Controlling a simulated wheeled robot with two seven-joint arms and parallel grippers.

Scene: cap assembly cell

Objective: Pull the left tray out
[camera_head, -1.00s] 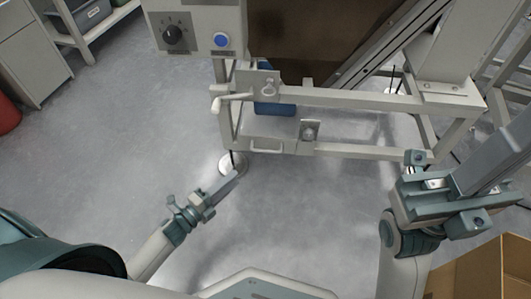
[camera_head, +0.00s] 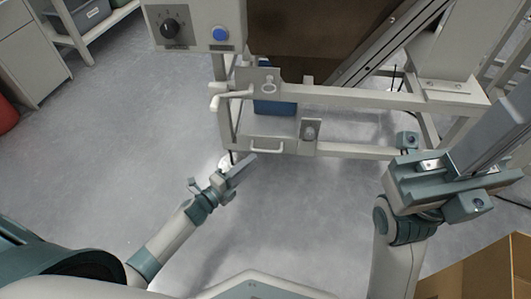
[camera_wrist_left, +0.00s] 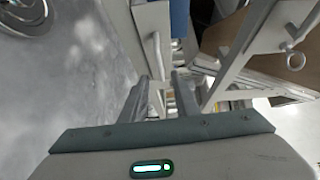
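The left tray (camera_head: 270,130) is a pale, flat tray low in the machine frame, with a bar handle (camera_head: 267,149) on its front. A blue bin (camera_head: 275,107) shows behind it. My left gripper (camera_head: 246,165) is just in front of and left of the handle, apart from it in the head view. In the left wrist view, its two grey fingers (camera_wrist_left: 160,98) are spread with a gap and nothing between them. The handle (camera_wrist_left: 157,55) stands ahead of that gap. My right gripper (camera_head: 445,180) is at the right, in front of the frame; its fingertips are not clear.
The machine's frame rail (camera_head: 365,152) runs right of the tray. A white lever (camera_head: 232,97) sticks out above the tray's left side. A cardboard box (camera_head: 475,275) stands at lower right. The floor in front of the tray is clear.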

